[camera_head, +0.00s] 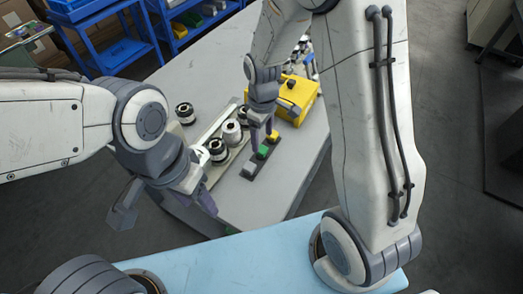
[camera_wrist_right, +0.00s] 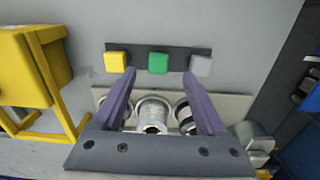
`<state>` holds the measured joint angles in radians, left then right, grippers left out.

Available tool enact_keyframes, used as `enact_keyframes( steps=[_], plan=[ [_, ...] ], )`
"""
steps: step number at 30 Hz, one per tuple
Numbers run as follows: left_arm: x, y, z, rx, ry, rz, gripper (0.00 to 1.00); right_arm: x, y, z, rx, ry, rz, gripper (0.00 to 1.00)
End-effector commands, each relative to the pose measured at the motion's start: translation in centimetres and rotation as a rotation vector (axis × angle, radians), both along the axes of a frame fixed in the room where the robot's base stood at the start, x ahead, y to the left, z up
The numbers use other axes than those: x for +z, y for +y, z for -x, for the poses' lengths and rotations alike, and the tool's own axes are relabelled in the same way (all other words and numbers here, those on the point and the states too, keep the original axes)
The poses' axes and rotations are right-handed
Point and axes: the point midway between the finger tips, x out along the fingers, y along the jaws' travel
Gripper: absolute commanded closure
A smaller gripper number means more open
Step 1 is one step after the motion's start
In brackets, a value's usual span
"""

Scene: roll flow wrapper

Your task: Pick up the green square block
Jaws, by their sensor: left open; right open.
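The green square block (camera_head: 263,152) sits between a yellow and a grey block on a dark strip on the grey table. In the right wrist view the green block (camera_wrist_right: 158,63) lies just beyond my right gripper's fingertips, centred between them. My right gripper (camera_wrist_right: 162,76) is open and empty, its two purple fingers spread apart. In the head view the right gripper (camera_head: 261,135) is over the strip, close to the green block; its exact height is unclear. My left gripper (camera_head: 165,205) is open and empty at the table's left edge, away from the blocks.
The yellow block (camera_wrist_right: 116,62) and grey block (camera_wrist_right: 201,65) flank the green one. A tray of rollers (camera_wrist_right: 225,107) lies alongside the dark strip (camera_wrist_right: 180,57). Blue shelving (camera_head: 122,50) stands at the back left.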

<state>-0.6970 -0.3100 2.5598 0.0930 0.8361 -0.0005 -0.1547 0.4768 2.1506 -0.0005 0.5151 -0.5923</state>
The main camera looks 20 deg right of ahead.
Motion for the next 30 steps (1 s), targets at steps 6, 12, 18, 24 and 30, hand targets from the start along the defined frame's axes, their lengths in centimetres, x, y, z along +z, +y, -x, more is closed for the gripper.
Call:
enact_keyframes(
  steps=[6,12,18,24,30],
  plan=[
    [0.4,0.0,0.0,0.0,0.0,0.0,0.43,-2.1,0.1,-0.2,0.002,0.004,0.001,0.25],
    [0.6,0.0,0.0,0.0,0.0,0.0,0.43,-4.8,0.1,-0.5,0.002,0.003,0.0,0.25],
    [0.6,0.0,0.0,0.0,0.0,0.0,0.43,-5.5,0.1,-0.5,0.001,-0.001,-0.001,0.25],
    [0.6,0.0,0.0,0.0,0.0,0.0,0.43,-5.5,0.1,-0.5,0.001,-0.001,-0.001,0.56],
    [0.6,0.0,0.0,0.0,0.0,0.0,0.43,-5.4,0.1,-0.5,0.001,-0.001,-0.001,1.0]
  ],
)
